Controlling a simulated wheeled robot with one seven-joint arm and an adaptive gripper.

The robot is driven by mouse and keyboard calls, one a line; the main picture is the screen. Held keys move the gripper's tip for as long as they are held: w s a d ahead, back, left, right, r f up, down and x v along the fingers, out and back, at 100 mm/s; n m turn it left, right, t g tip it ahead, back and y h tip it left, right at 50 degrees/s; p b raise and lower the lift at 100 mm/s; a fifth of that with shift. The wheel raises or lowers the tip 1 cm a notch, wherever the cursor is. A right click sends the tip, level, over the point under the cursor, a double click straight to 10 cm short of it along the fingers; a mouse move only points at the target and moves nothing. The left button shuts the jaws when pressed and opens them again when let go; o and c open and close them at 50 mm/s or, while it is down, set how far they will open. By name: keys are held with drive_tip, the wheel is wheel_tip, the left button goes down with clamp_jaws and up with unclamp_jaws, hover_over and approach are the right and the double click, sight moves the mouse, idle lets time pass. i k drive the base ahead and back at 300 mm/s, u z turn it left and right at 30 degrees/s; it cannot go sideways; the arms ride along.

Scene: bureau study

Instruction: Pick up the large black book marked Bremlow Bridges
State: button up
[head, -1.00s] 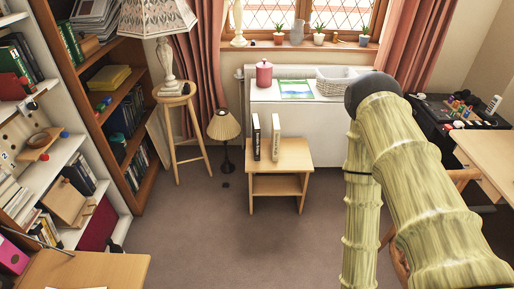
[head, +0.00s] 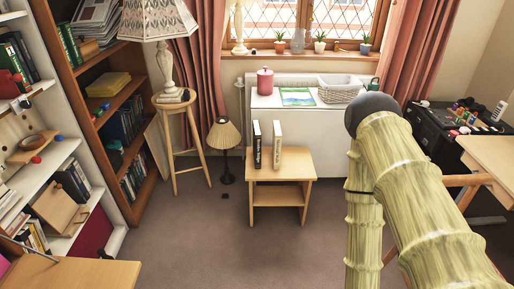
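A large black book (head: 257,146) stands upright on a small light-wood side table (head: 295,166) in the middle of the head view. Its spine faces me and has pale lettering too small to read. A cream book (head: 277,148) with dark lettering stands upright just to its right, with a narrow gap between them. My arm crosses the right side of the view, with its bamboo-patterned links in front of the room. My gripper is not in view, so its state and anything in it are hidden.
A tall stool (head: 175,105) with a lamp and a floor lamp (head: 224,140) stand left of the table. A white cabinet (head: 330,122) is behind it. A desk corner (head: 80,275) is at the lower left. The carpet (head: 240,245) in front is clear.

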sight(256, 131)
drive_tip(key=i, duration=1.5)
